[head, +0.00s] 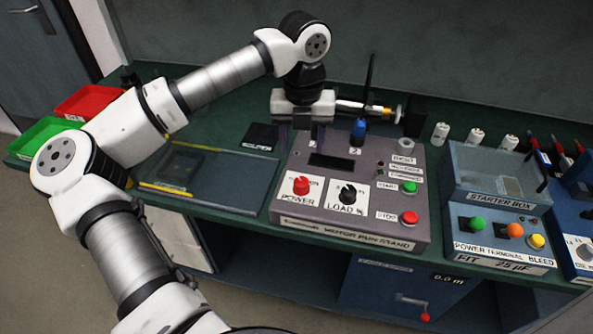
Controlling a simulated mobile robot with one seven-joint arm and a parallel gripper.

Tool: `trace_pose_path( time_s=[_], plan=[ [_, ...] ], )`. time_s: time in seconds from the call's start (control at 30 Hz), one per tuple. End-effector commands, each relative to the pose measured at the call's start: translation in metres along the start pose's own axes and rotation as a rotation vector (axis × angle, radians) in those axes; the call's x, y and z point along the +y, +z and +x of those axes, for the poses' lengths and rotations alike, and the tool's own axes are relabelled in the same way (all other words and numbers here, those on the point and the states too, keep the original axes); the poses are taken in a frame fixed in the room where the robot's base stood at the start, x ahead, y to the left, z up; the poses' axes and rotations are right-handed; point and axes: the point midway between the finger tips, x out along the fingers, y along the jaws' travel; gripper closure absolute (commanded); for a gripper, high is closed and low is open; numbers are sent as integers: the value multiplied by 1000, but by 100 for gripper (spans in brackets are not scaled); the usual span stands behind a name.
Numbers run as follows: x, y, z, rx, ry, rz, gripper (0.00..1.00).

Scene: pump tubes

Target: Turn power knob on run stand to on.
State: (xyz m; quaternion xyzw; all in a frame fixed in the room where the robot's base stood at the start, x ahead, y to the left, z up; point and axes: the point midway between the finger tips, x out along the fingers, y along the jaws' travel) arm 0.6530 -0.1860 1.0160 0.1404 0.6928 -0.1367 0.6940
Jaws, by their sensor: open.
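The motor run stand (350,237) is a grey-purple box on the bench in the head view. Its red power knob (301,186) sits on a white label marked POWER at the front left of the panel. The picture is too small to tell which way the knob points. My gripper (301,135) hangs above and behind the stand's back left part, apart from the power knob. Its fingers are spread with nothing seen between them, though they are small and dark here.
A black load knob (347,194) sits right of the power knob, with green (409,187) and red (409,217) buttons farther right. A blue upright part (359,131) stands at the panel's back. The starter box (495,215) is to the right, and a flat tray (230,183) to the left.

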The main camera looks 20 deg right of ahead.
Motion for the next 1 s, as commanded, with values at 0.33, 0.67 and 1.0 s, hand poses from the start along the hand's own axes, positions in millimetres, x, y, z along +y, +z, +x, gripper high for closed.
trace_pose_path(
  time_s=[0.33, 0.67, 1.0],
  plan=[
    [-1, -1, 71, 4, -7, 2, 46],
    [-1, -1, 108, 1, -5, 3, 46],
    [-1, 0, 111, 0, -4, 3, 51]
  ],
)
